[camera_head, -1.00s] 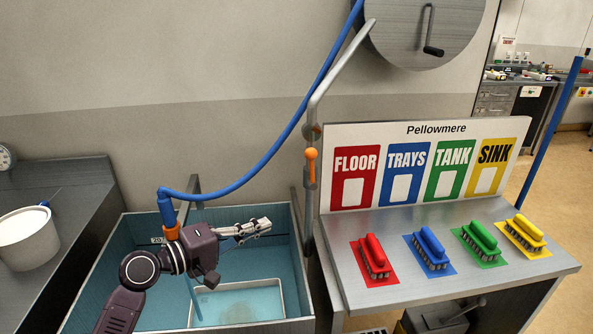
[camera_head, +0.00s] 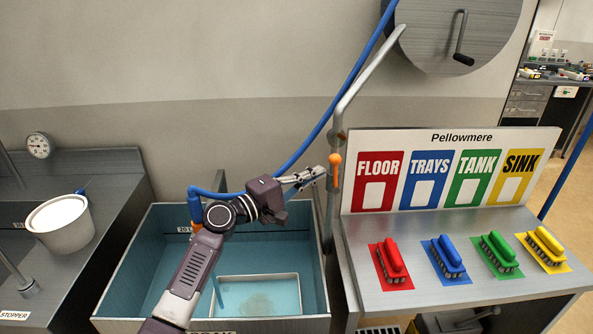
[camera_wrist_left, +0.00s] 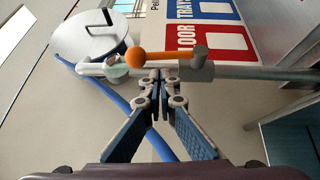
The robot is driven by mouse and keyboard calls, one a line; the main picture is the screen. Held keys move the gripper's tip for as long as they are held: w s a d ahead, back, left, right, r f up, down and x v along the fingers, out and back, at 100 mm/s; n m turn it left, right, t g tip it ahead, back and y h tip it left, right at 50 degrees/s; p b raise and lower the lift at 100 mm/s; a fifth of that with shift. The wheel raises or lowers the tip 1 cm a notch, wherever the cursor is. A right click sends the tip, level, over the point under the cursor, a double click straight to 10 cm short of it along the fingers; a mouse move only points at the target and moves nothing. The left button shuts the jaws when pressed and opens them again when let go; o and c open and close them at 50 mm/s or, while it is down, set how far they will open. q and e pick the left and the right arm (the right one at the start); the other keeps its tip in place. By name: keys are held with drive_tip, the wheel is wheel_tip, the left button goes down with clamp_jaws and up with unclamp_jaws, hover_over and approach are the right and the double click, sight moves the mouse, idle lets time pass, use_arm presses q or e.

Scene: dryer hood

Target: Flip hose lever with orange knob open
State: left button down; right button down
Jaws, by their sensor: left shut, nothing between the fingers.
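The orange-knobbed hose lever (camera_head: 335,171) is on the grey vertical pipe at the right rim of the sink. In the left wrist view the orange knob (camera_wrist_left: 136,57) is just beyond my fingertips, and the lever's orange arm runs right to a grey pivot. My left gripper (camera_head: 322,171) is shut and empty, with its fingertips close to the left of the lever. It also shows in the left wrist view (camera_wrist_left: 158,75), fingertips together. I cannot tell whether the fingertips touch the lever. My right gripper is not in view.
A blue hose (camera_head: 318,128) runs behind my gripper down to an orange nozzle. Below is a blue-lined sink (camera_head: 160,270) with a white tray. At right, a steel bench (camera_head: 390,300) holds several coloured brushes before a label board (camera_head: 450,138). A white bucket (camera_head: 60,222) stands left.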

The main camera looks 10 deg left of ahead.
sight(335, 172)
use_arm(q)
drive_tip(key=shift+d, duration=0.75)
drive_tip(key=shift+w+d+r, duration=0.1)
drive_tip(key=shift+d+r, duration=0.25)
drive_tip(key=shift+d, duration=0.25)
